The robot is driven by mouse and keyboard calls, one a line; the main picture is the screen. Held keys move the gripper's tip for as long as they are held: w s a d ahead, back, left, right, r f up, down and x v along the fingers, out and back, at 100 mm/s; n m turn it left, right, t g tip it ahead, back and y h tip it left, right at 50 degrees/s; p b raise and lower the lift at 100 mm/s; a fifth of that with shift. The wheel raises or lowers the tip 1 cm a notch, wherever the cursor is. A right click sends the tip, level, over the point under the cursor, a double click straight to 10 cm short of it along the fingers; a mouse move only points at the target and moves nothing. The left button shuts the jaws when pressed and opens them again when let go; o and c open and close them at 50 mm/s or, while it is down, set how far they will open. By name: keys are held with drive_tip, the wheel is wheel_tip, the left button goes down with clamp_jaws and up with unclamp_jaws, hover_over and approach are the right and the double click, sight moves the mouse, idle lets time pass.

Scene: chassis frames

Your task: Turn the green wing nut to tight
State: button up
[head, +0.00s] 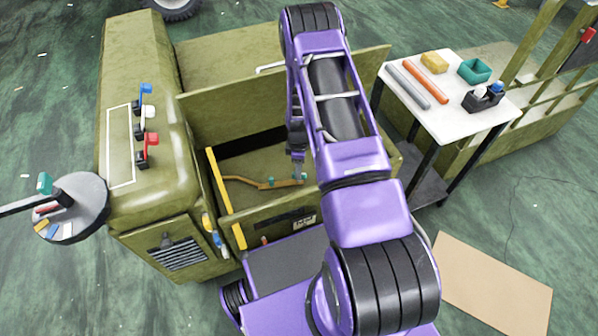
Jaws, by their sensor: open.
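The open olive compartment (245,165) of the chassis holds an orange-brown strip or bar (240,180). A small green piece (271,182), which looks like the green wing nut, sits on this bar. My gripper (299,177) points down into the compartment, just right of the green piece. It appears small and dark; its fingers are open and hold nothing that I can see. A second hint of green shows by the fingertips, too small to make out. Whether the gripper touches the bar is unclear. My purple arm hides part of the compartment's right side.
A raised olive panel (230,100) stands behind the compartment, and a yellow strip (225,195) edges its left. Blue, white and red levers (150,142) stand on the hood. A round grey tray (88,215) is far left. A white table (465,115) with tools stands right.

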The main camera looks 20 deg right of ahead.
drive_tip(key=shift+f, duration=1)
clamp_jaws()
